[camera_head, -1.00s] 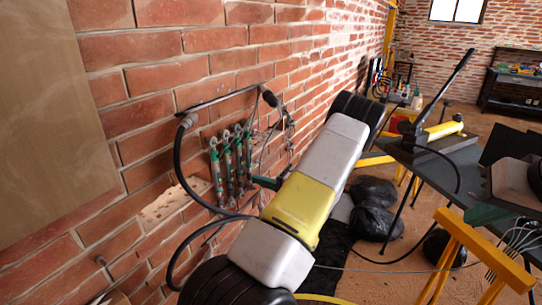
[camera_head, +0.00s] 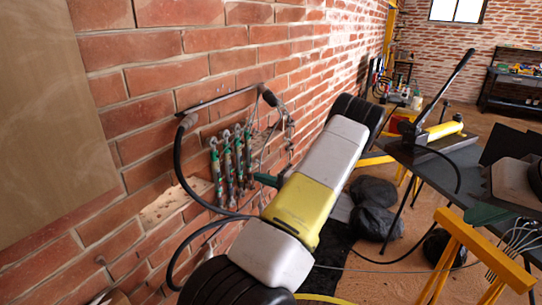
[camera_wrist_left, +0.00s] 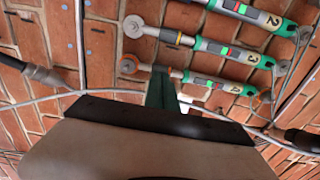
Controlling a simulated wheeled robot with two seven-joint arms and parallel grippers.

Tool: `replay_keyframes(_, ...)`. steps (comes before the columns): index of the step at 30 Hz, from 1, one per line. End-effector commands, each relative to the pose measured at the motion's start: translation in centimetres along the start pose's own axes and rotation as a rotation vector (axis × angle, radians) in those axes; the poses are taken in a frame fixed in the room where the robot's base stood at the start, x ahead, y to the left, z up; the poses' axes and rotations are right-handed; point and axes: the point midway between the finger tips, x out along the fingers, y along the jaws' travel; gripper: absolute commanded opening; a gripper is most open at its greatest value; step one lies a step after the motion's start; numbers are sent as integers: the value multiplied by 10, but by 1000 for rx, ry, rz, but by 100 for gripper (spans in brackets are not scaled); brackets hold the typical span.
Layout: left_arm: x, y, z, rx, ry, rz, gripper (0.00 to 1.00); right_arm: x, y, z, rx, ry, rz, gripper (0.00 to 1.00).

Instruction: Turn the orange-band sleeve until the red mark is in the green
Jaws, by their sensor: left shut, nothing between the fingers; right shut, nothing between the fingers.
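Several green-ended cylinders hang on the brick wall in the head view. In the left wrist view the orange-band sleeve (camera_wrist_left: 175,73) is on the lowest cylinder, numbered 4 (camera_wrist_left: 222,100), next to its orange ring end. A small window (camera_wrist_left: 209,83) on that cylinder shows green and red; whether the red mark lies in the green is too small to tell. My left gripper (camera_head: 268,180) is shut and empty, just right of the cylinders; in the left wrist view its green fingers (camera_wrist_left: 161,88) are close below the sleeve, contact unclear. My right gripper (camera_head: 487,213) is shut at the right.
A black hose (camera_head: 178,165) loops from a wall bar (camera_head: 218,99) beside the cylinders. A dark table (camera_head: 440,157) with a pump and a yellow trestle (camera_head: 465,240) stand at the right. Black bags (camera_head: 374,222) lie on the floor. Cylinders numbered 3 (camera_wrist_left: 251,59) and 2 (camera_wrist_left: 273,21) are close above.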

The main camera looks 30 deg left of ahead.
Motion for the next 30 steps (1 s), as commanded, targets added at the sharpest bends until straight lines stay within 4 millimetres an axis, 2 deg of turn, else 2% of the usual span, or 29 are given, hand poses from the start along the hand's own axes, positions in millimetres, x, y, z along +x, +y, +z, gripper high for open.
replay_keyframes(19, 8, 0, 1, 0, -1, 0, 0, 0, 0, 0, 0, 0, 0, 0)
replay_keyframes(30, 9, 0, 8, 1, -3, -1, 0, 0, 0, 0, 0, 0, 0, 0)
